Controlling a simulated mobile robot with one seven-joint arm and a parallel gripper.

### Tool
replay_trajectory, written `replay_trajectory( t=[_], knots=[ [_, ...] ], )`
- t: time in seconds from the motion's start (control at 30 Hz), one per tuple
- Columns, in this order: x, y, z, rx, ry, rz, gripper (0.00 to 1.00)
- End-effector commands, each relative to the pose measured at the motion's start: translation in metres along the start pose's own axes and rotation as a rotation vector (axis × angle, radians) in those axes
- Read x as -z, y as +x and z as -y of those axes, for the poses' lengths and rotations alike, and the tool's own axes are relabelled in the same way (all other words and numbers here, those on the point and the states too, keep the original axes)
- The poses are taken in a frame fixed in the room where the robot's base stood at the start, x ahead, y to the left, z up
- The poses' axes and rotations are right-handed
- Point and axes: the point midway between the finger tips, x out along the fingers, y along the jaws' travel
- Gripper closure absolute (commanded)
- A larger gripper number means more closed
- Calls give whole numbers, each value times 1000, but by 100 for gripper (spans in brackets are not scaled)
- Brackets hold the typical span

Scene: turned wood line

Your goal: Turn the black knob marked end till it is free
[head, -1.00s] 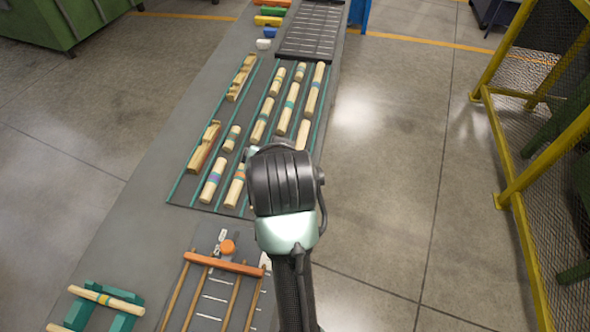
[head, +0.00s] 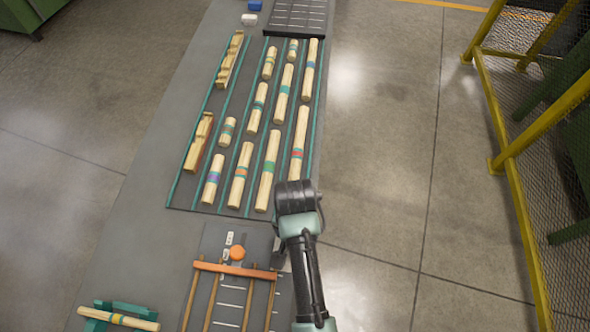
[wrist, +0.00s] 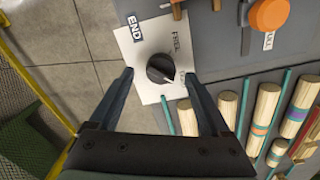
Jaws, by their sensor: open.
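The black knob (wrist: 160,68) sits on a white plate (wrist: 133,38) marked END in the wrist view. The plate also carries the word FREE, and the knob's pale pointer line is turned to the right, below that word. My gripper (wrist: 159,77) is open, with one finger to the left of the knob and one to the right. Gaps show between both fingers and the knob; I cannot tell how far the tips are above the plate. In the head view my arm hides the knob and the fingertips.
An orange knob (head: 237,253) stands on the board beside an orange bar (head: 235,269) across wooden rods. A dark rack (head: 180,200) of banded wooden pieces lies beyond. A banded piece rests on green supports (head: 98,322) at the lower left. Yellow fencing (head: 505,165) stands at the right.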

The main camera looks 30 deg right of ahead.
Motion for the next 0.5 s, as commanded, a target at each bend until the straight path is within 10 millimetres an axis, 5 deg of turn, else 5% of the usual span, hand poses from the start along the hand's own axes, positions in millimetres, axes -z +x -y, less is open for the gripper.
replay_trajectory(
  t=[0.2, 0.5],
  knots=[
    [0, 21, 0, 0, 0, 0, 19],
    [0, 24, 0, 1, -1, -2, 19]
  ],
)
